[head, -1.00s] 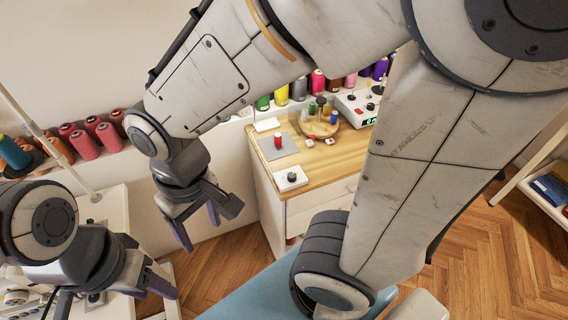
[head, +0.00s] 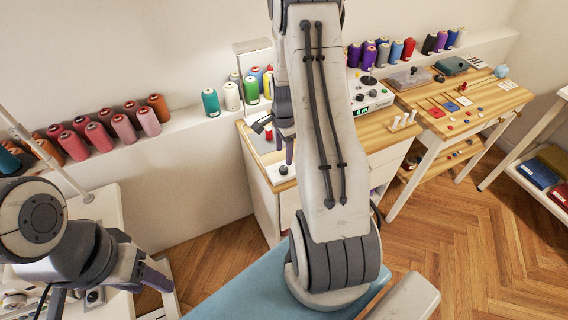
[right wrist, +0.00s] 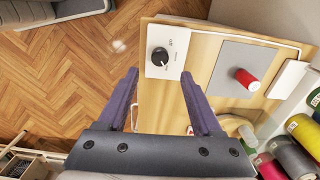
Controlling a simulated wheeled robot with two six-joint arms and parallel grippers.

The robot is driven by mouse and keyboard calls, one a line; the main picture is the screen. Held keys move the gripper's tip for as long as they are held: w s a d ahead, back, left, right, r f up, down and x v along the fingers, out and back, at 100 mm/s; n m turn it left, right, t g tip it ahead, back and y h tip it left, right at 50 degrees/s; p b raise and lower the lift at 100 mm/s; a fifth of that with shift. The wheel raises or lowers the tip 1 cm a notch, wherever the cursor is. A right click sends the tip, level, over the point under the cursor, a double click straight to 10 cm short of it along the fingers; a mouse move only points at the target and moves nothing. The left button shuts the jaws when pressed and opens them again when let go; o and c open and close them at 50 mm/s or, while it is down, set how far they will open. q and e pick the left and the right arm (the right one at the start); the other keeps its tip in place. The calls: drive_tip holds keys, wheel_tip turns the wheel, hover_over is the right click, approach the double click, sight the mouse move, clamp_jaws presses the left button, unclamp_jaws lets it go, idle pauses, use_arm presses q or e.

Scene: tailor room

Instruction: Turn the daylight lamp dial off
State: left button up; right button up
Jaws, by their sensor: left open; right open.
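A white box with a round black dial (right wrist: 160,57) lies on the wooden top of the cabinet. The dial also shows in the head view (head: 283,170), just below my right gripper. In the right wrist view my right gripper (right wrist: 159,74) is open and empty, its two purple-padded fingers pointing toward the box with the dial ahead between them. They look apart from it; the exact gap cannot be told. A white lamp-like frame (head: 252,46) stands behind the cabinet. My left gripper (head: 125,283) is open at the lower left, away from the cabinet. The dial's marking is too small to read.
A grey mat (right wrist: 226,62) with a red spool (right wrist: 247,79) lies beside the dial box. Thread spools (head: 211,102) line the wall ledge. A white device with a green display (head: 372,97) stands further right. Wooden floor (right wrist: 60,90) lies open beside the cabinet.

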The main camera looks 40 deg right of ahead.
sight(284, 168)
wheel_tip(284, 168, down, 7)
drive_tip(key=shift+p, duration=0.55)
clamp_jaws()
